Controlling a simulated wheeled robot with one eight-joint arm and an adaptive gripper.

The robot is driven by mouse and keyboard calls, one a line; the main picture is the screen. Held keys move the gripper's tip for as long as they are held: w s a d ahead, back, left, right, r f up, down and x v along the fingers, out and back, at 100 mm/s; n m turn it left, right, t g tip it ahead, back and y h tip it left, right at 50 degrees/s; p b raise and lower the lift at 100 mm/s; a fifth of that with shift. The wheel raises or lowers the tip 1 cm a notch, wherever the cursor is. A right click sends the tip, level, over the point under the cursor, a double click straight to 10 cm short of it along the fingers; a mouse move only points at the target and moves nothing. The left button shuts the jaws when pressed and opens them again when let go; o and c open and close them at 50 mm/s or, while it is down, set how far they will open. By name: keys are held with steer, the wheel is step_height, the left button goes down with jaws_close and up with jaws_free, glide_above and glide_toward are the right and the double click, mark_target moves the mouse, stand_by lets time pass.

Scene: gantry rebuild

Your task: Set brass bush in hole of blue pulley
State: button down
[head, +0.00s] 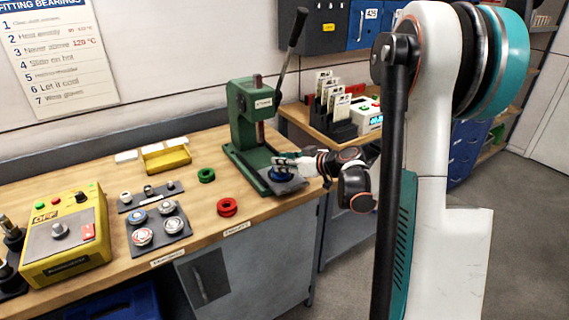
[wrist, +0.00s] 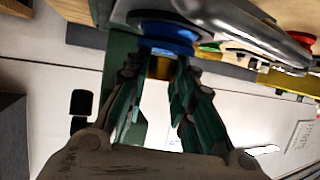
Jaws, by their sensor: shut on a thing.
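The blue pulley (head: 283,176) lies on the dark plate at the foot of the green press (head: 250,125). My gripper (head: 284,162) is at the pulley, reaching in from the right. In the wrist view the blue pulley (wrist: 168,32) is just beyond the fingertips. My gripper (wrist: 160,62) is shut on the brass bush (wrist: 160,68), a small gold piece between the green fingers. The bush shows right beside the pulley's face. The pulley's hole is hidden, and I cannot tell whether the bush touches the pulley or is in the hole.
The press column and its lever (head: 291,42) stand close behind my gripper. A red ring (head: 228,207) and a green ring (head: 206,175) lie to the left on the bench. Dark trays with bearings, a yellow bin (head: 166,160) and a yellow heater box (head: 65,240) are further left.

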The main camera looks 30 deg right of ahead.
steer(key=shift+s+a+f, duration=0.1)
steer(key=shift+s+f, duration=0.15)
steer(key=shift+f, duration=0.3)
steer(key=c, duration=1.3)
jaws_free()
steer(key=shift+a, duration=0.15)
steer(key=shift+s+d+r, duration=0.15)
steer(key=shift+s+d, duration=0.25)
steer(key=shift+s, duration=0.05)
steer(key=v, duration=1)
steer(key=shift+s+r, duration=0.25)
steer(key=shift+r, duration=0.35)
